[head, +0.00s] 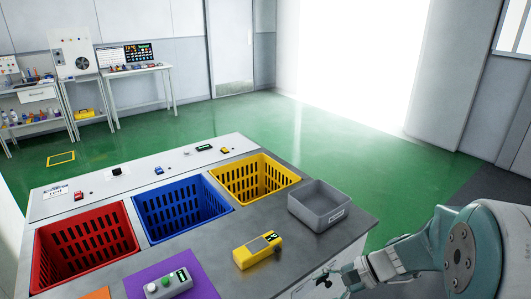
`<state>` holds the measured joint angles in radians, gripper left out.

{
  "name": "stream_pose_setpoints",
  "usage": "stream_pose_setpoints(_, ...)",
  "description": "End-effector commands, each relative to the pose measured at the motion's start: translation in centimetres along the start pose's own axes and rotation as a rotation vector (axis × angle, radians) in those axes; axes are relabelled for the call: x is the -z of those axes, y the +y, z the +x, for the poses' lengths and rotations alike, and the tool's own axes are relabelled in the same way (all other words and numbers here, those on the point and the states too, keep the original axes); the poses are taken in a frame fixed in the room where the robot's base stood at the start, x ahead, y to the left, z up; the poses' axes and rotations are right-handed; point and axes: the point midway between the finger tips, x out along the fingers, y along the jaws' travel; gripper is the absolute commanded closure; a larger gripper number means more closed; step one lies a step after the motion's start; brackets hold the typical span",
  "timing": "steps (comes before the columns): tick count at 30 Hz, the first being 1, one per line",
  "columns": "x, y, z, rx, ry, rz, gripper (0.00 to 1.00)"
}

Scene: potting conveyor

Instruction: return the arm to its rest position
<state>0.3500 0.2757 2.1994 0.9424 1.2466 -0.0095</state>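My arm comes in from the lower right of the head view. My gripper (324,281) is small and dark at the arm's end, beside the front right edge of the grey table (215,245). It appears apart from the objects on the table, and I see nothing held in it. Its fingers are too small to tell whether they are open or shut. Part of the arm is cut off by the right edge of the picture.
Red (86,240), blue (182,206) and yellow (255,178) crates sit in the table. A grey tray (318,205), a yellow device (257,250) and a grey button box (168,284) on a purple mat (203,285) stand nearer. Green floor (230,125) behind is clear.

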Motion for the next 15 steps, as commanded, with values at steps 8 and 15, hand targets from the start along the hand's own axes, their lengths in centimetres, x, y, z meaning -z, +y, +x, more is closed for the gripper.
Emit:
stream_pose_setpoints(8, -6.2, 1.4, -1.9, -0.241, 0.19, -0.31, 0.29)
stream_pose_setpoints(15, -10.1, 3.0, -4.1, -0.416, 0.381, -0.577, 0.29)
